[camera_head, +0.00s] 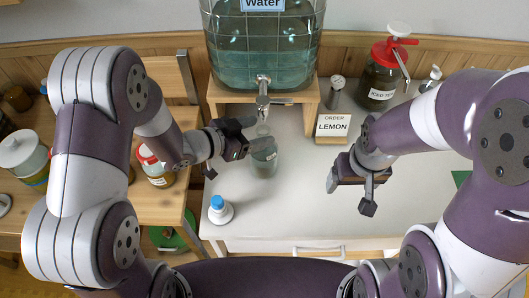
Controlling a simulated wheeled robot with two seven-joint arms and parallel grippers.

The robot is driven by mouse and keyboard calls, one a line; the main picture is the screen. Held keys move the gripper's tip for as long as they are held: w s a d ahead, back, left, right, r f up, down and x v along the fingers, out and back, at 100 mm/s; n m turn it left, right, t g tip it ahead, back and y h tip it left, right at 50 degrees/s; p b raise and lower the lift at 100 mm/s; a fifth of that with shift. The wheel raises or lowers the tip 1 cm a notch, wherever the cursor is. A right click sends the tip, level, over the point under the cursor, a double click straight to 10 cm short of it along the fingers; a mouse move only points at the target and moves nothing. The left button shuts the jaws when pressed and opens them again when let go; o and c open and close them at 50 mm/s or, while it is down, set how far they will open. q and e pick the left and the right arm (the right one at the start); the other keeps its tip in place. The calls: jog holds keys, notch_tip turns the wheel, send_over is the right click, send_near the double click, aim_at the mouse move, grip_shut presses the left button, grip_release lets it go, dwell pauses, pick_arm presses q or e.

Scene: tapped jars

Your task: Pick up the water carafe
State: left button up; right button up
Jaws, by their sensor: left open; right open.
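The carafe (264,160) is a small clear glass vessel with greenish-grey contents. It stands upright on the white counter below the metal tap (263,92) of the large glass jar labelled "Water" (262,50). My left gripper (252,134) is open at the carafe's upper left, its fingers reaching toward the neck and partly covering it. I cannot tell whether they touch the glass. My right gripper (358,194) is open and empty above the counter, well to the right of the carafe.
A red-lidded jar (378,84) is at the back right. A blue-capped white item (220,209) stands front left of the carafe. The middle counter is clear.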

aim_at(267, 130)
pick_arm(q)
jog(key=shift+f+p+x, duration=0.25)
jog(key=shift+p+x, duration=0.2)
jog(key=shift+x, duration=1.8)
jog(key=shift+s, duration=0.25)
grip_shut()
jog(key=shift+w+r, duration=0.15)
jog(key=shift+r, duration=0.05)
